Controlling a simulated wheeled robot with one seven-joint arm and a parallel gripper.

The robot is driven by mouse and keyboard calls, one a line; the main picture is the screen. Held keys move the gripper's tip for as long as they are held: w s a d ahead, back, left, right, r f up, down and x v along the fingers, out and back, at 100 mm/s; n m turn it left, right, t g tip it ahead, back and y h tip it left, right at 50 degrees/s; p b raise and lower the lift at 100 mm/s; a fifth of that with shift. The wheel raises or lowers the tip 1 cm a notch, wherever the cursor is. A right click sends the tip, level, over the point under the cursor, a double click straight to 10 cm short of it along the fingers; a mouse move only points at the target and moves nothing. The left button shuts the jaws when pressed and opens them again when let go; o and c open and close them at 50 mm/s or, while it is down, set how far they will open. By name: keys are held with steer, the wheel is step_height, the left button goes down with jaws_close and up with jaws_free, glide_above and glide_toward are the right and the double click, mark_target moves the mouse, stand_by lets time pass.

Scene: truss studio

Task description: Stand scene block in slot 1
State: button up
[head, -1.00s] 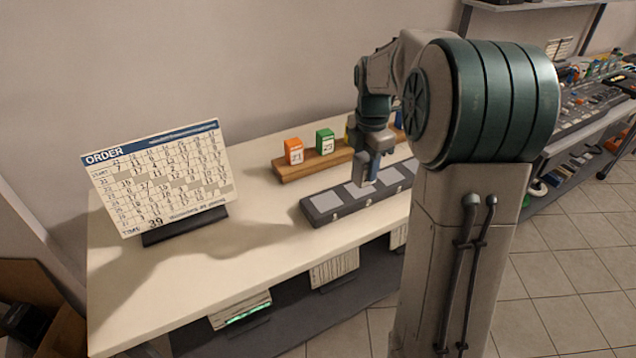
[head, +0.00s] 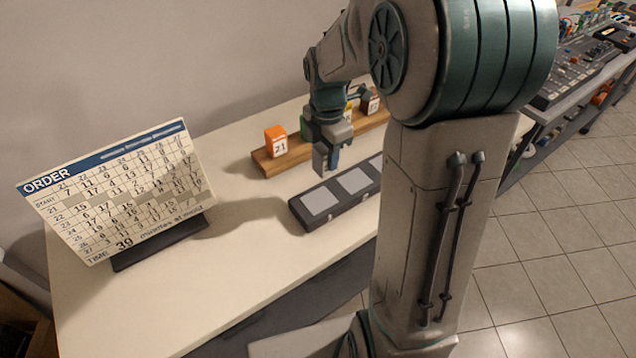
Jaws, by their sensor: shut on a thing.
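My gripper (head: 326,165) points down behind the near-left end of a dark slot tray (head: 306,223), which has pale square pads. The pads nearest the left end (head: 320,200) and beside it (head: 354,181) look bare. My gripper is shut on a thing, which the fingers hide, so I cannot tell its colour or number. An orange block (head: 275,141) marked 21 stands on a wooden rack (head: 287,161). A green block (head: 307,128) is partly hidden behind my gripper. A dark red-brown block (head: 371,102) stands further right. A bit of yellow shows between them.
An order board (head: 120,190) on a dark stand is at the left of the cream table (head: 230,270). My arm covers the tray's right part. A mixing desk (head: 580,65) is at the far right. The table front between board and tray is clear.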

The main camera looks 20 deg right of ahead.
steer(key=s+a+f, duration=0.2)
steer(key=s, duration=0.1)
steer(key=shift+a+f, duration=0.1)
steer(key=shift+a, duration=0.1)
steer(key=shift+s+f, duration=0.1)
steer(key=shift+f, duration=0.1)
steer(key=shift+f+p, duration=0.3)
steer(key=shift+f, duration=1.6)
steer(key=shift+f, duration=0.2)
steer(key=o, duration=1)
steer(key=shift+r, duration=0.15)
